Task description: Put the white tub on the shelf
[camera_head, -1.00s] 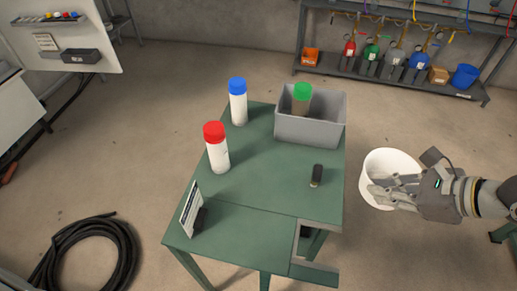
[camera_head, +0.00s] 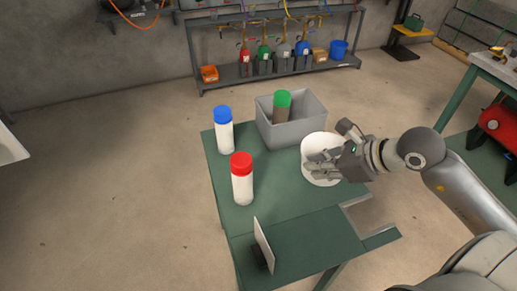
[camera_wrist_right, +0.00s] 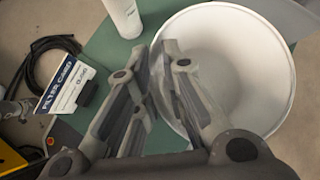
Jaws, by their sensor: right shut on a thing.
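The white tub (camera_head: 314,143) is empty inside and appears in front of the right part of the green table; I cannot tell if it touches the tabletop. My right gripper (camera_head: 318,168) is shut on the tub's near wall. In the right wrist view the gripper (camera_wrist_right: 165,85) has its fingers at the rim of the tub (camera_wrist_right: 240,60), whose round open mouth faces the camera. The dark metal shelf (camera_head: 222,80) stands along the back wall, away from the gripper. My left gripper is out of view.
The green table (camera_head: 290,245) holds a blue-capped bottle (camera_head: 225,135), a red-capped bottle (camera_head: 242,185), a grey bin (camera_head: 290,133) with a green-capped bottle (camera_head: 282,103), and a standing card (camera_head: 264,243). Gas cylinders, an orange box (camera_head: 209,74) and a blue bucket (camera_head: 338,49) occupy the shelf.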

